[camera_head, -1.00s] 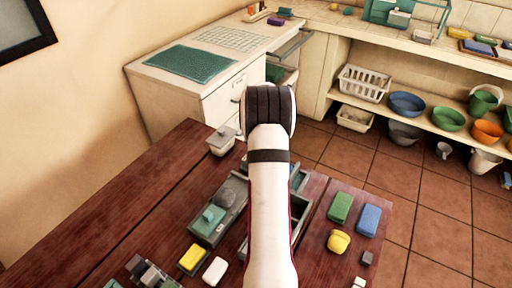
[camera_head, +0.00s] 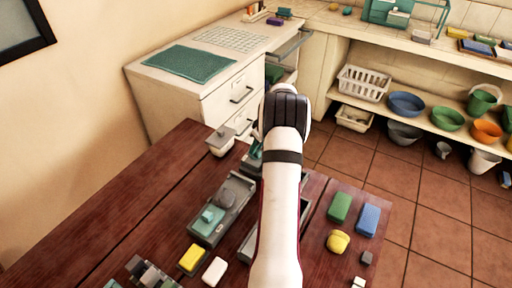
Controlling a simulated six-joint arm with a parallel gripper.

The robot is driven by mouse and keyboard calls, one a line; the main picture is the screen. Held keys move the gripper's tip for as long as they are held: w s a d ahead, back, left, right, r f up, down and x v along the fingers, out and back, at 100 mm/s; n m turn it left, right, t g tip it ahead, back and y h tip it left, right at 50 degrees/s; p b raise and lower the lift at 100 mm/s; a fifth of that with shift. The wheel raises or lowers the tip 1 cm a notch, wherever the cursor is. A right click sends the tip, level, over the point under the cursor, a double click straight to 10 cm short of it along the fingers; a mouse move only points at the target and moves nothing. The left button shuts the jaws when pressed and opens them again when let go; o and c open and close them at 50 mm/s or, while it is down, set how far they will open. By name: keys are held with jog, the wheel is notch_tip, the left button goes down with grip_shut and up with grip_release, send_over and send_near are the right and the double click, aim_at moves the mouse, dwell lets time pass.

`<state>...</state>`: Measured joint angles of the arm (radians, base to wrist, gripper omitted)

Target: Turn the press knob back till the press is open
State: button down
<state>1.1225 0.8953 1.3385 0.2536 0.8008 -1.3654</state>
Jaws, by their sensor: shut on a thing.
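My arm's dark-banded wrist and white link cover the middle of the wooden table. My gripper is hidden behind them, so its jaws do not show. A small part of a grey and teal object (camera_head: 256,152) shows just left of my wrist, at the far side of the table. It may be part of the press, but I cannot tell. The press knob cannot be made out, and how far the press is open is hidden.
A grey tray (camera_head: 238,215) holding a teal block and a dark rounded piece lies left of my arm. Yellow (camera_head: 193,259) and white (camera_head: 214,271) blocks lie nearby; green (camera_head: 340,207) and blue (camera_head: 368,219) blocks lie right.

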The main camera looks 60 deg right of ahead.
jog(key=n+y, duration=0.1)
jog(key=n, duration=0.1)
jog(key=n+y, duration=0.1)
jog(key=n, duration=0.2)
jog(key=shift+d+n, duration=0.2)
jog(key=shift+n, duration=0.1)
jog(key=n+y, duration=0.1)
jog(key=n, duration=0.1)
jog(key=n+g+y, duration=0.1)
jog(key=n, duration=0.2)
jog(key=shift+d+n, duration=0.1)
jog(key=shift+n, duration=0.2)
jog(key=c, duration=0.8)
grip_release()
notch_tip(320, 180, up, 4)
jog(key=shift+r, duration=0.1)
jog(key=s+r, duration=0.6)
jog(key=s, duration=0.5)
jog(key=shift+s+r, duration=0.3)
jog(key=shift+r, duration=0.1)
